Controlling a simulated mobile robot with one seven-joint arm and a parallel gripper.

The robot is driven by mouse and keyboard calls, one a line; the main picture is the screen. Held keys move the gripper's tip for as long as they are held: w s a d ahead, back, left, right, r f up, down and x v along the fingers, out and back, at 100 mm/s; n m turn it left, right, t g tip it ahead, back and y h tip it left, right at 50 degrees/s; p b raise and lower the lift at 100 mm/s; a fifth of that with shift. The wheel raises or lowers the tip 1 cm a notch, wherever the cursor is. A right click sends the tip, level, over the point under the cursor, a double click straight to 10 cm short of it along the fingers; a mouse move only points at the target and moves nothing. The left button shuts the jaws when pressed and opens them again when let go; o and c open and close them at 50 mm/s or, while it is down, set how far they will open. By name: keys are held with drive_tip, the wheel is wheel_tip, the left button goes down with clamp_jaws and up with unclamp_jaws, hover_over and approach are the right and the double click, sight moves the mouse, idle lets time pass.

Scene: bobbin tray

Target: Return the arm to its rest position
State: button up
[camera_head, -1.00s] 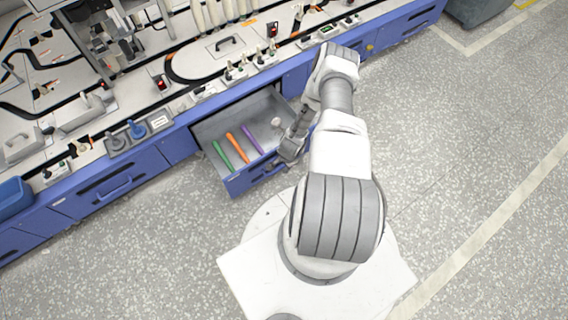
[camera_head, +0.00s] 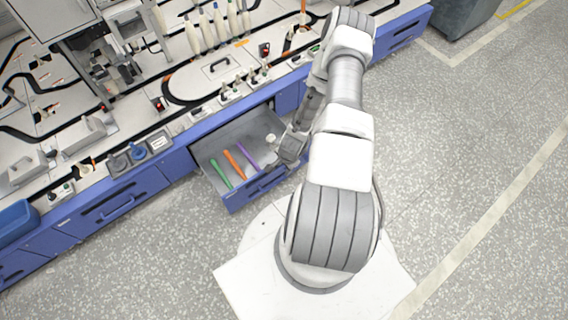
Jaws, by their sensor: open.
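My arm reaches up from my white base, bends over near the workbench and comes back down to my gripper (camera_head: 286,158). My gripper is open and hangs over the right front part of the open drawer (camera_head: 208,152). Its fingers are small and partly hidden in this view. Inside the drawer lie a green piece (camera_head: 222,174), an orange piece (camera_head: 234,164) and a purple piece (camera_head: 249,158), side by side. A small whitish round item (camera_head: 271,138) lies near the drawer's right side, beside the gripper.
The blue-fronted workbench (camera_head: 120,200) carries machinery, small switch boxes and a lidded white panel (camera_head: 212,80). Several white bobbin-like columns (camera_head: 210,28) stand at its back. A grey bin (camera_head: 465,18) is at the top right. The speckled floor (camera_head: 470,150) to the right is clear.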

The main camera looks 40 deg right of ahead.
drive_tip(key=shift+r, duration=0.25)
idle(0.4)
drive_tip(key=w+r+n+t, duration=0.1)
drive_tip(key=w+r+n, duration=0.3)
drive_tip(key=r, duration=0.8)
drive_tip(key=w+r+n, duration=0.2)
drive_tip(key=w+r, duration=0.4)
drive_tip(key=r, duration=0.6)
drive_tip(key=s+a+r+n+t, duration=0.1)
drive_tip(key=a+r+n, duration=0.2)
drive_tip(key=r, duration=0.6)
drive_tip(key=a+r+n, duration=0.2)
drive_tip(key=a+r, duration=0.2)
drive_tip(key=r, duration=0.5)
drive_tip(key=s+a+r+n+t, duration=0.1)
drive_tip(key=s+a+r+n, duration=0.3)
drive_tip(key=s+r, duration=0.55)
drive_tip(key=s+a+r+n+t, duration=0.1)
drive_tip(key=s+a+r+n, duration=0.3)
drive_tip(key=s+r, duration=0.5)
wheel_tip(320, 180, up, 17)
drive_tip(key=m+p, duration=0.1)
drive_tip(key=p, duration=1.7)
drive_tip(key=shift+s+a+g, duration=0.3)
drive_tip(key=shift+s+a, duration=0.15)
